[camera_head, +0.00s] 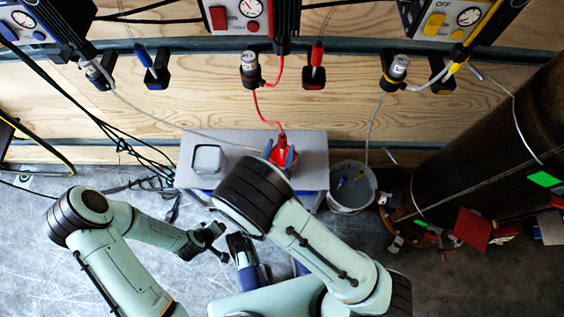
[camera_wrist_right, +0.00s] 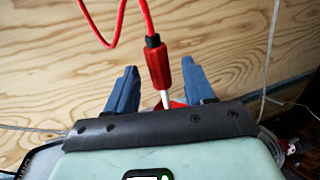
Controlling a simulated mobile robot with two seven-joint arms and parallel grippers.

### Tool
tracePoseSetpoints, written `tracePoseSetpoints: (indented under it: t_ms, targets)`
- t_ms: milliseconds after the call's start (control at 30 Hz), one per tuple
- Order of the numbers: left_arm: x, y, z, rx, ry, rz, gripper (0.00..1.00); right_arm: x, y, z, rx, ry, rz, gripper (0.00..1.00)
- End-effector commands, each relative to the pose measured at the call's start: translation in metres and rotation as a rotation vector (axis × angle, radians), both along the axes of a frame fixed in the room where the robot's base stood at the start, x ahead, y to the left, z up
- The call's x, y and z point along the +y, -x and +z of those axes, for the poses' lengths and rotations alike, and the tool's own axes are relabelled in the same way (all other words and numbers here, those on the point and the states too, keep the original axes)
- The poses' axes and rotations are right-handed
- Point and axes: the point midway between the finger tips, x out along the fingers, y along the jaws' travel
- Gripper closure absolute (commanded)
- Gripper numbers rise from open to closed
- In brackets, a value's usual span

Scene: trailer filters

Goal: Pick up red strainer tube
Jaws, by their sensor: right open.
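A red tube (camera_wrist_right: 161,72) with a black collar and a white tip hangs from a red hose, its tip pointing down. It also shows in the head view (camera_head: 282,142), above the grey table. My right gripper (camera_wrist_right: 159,68) is open, with one blue finger on each side of the tube; I cannot tell whether they touch it. In the head view the blue fingers of this gripper (camera_head: 280,156) show over the table. Another red item (camera_wrist_right: 178,104) is partly hidden behind the gripper. My left gripper (camera_head: 214,236) is low at the left; its jaws are unclear.
The grey table (camera_head: 312,150) carries a clear square container (camera_head: 208,158). A white bucket (camera_head: 352,188) with small items stands to its right. A red-handled piece (camera_head: 317,54) sits in a wall holder. Cables hang on the wall. A large dark cylinder (camera_head: 490,145) stands at right.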

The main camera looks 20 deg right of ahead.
Motion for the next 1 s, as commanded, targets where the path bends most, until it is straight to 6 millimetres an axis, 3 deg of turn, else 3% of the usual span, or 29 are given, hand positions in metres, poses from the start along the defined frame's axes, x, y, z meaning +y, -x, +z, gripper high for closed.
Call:
tracePoseSetpoints:
  t_ms: [200,467,500,667,1000]
  targets:
    - [0.005,-0.008,-0.008,-0.018,-0.012,0.01,0.57,-0.014,-0.026,-0.002,-0.001,-0.002,-0.002,0.47]
    - [0.006,-0.008,-0.008,-0.018,-0.013,0.011,0.57,-0.016,-0.029,-0.001,0.0,0.0,0.0,0.47]
    - [0.006,-0.008,-0.008,-0.018,-0.013,0.011,0.57,-0.016,-0.029,-0.001,0.0,0.0,0.0,0.5]
    - [0.006,-0.008,-0.008,-0.018,-0.013,0.011,0.57,-0.016,-0.029,-0.001,0.0,0.0,0.0,1.0]
    - [0.005,-0.007,-0.008,-0.017,-0.012,0.01,0.57,-0.016,-0.029,0.0,-0.001,-0.001,0.0,1.0]
